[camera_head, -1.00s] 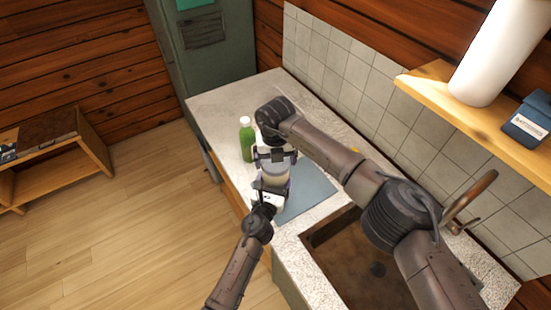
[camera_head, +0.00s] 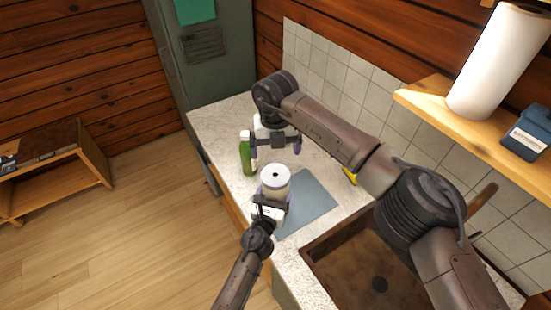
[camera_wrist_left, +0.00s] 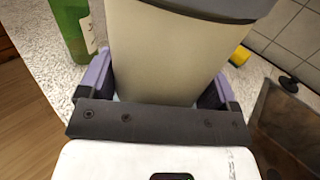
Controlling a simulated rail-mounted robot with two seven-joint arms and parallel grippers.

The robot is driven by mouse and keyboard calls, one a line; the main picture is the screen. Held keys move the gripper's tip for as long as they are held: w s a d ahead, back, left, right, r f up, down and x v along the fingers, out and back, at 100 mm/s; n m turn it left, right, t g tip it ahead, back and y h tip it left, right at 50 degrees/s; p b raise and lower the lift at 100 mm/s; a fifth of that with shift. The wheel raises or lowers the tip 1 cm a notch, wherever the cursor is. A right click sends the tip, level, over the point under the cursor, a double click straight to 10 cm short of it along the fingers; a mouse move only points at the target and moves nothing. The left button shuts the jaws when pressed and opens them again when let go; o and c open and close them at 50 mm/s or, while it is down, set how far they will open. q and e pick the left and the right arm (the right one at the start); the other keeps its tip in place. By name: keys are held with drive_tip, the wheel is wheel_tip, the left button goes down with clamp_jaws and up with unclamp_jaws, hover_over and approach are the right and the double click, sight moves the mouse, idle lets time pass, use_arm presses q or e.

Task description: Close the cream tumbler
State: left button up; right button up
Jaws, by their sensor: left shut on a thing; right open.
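The cream tumbler (camera_head: 274,193) stands upright at the edge of a grey-blue mat on the counter. A pale grey lid (camera_head: 275,174) with a dark spot in its middle sits on its top. In the left wrist view the cream body (camera_wrist_left: 170,55) fills the middle, with the grey lid (camera_wrist_left: 225,8) on its upper end. My left gripper (camera_head: 272,199) is shut around the tumbler's lower body; its purple fingers flank it in the wrist view. My right gripper (camera_head: 275,149) is open and empty, behind and above the tumbler, apart from the lid.
A green bottle (camera_head: 247,157) stands left of the tumbler, close to my right gripper. The grey-blue mat (camera_head: 312,200) lies right of it. The sink (camera_head: 345,255) is in front right, and a yellow item (camera_head: 350,176) lies near the tiled wall.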

drive_tip(key=shift+r, duration=0.9)
use_arm(q)
drive_tip(key=o, duration=1.5)
drive_tip(key=shift+o, duration=0.2)
drive_tip(key=shift+s, duration=0.1)
drive_tip(key=shift+s+a, duration=0.15)
drive_tip(key=shift+s, duration=0.1)
drive_tip(key=p+v, duration=0.2)
drive_tip(key=v, duration=1.1)
use_arm(e)
wheel_tip(320, 180, up, 2)
drive_tip(key=shift+r, duration=0.15)
